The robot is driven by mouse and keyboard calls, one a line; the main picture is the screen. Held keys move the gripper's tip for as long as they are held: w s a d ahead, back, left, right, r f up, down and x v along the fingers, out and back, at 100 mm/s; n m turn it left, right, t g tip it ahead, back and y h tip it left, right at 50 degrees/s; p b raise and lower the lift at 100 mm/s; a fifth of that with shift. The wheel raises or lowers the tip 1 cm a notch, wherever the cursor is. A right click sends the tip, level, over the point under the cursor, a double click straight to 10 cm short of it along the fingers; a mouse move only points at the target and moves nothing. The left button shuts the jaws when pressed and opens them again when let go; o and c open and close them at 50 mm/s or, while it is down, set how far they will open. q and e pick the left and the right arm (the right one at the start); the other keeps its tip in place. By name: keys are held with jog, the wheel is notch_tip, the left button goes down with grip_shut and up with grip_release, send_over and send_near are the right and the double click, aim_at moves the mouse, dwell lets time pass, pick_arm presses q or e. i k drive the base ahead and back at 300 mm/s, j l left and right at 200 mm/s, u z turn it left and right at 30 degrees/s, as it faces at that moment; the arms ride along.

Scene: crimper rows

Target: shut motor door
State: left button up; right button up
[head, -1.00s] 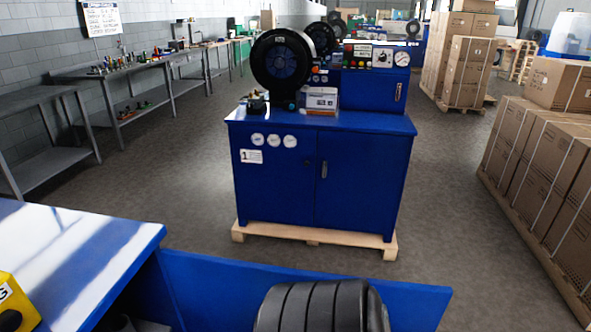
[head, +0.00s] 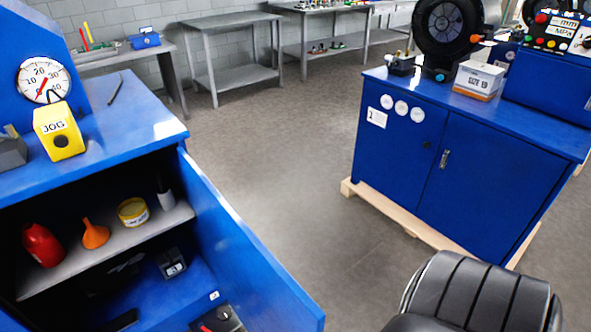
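An open blue cabinet door (head: 240,240) hangs at the right side of the near blue cabinet (head: 130,95) in the head view. It stands swung well out toward me, and the cabinet's inside shows. Dark items lie on the cabinet floor. Neither of my grippers shows.
A yellow JOG box (head: 60,130) and a dial gauge (head: 44,80) are on the near cabinet. A second blue machine cabinet (head: 440,165), doors shut, stands on a wooden pallet (head: 410,222) at right. Grey benches (head: 240,75) line the back wall. The floor between is clear.

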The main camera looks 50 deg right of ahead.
aim_at(265, 297)
jog(key=l+u, duration=0.1)
jog(key=l, duration=0.45)
jog(key=k+l, duration=0.15)
jog(key=l, duration=0.4)
jog(key=l+u, duration=0.15)
jog(key=l, duration=0.4)
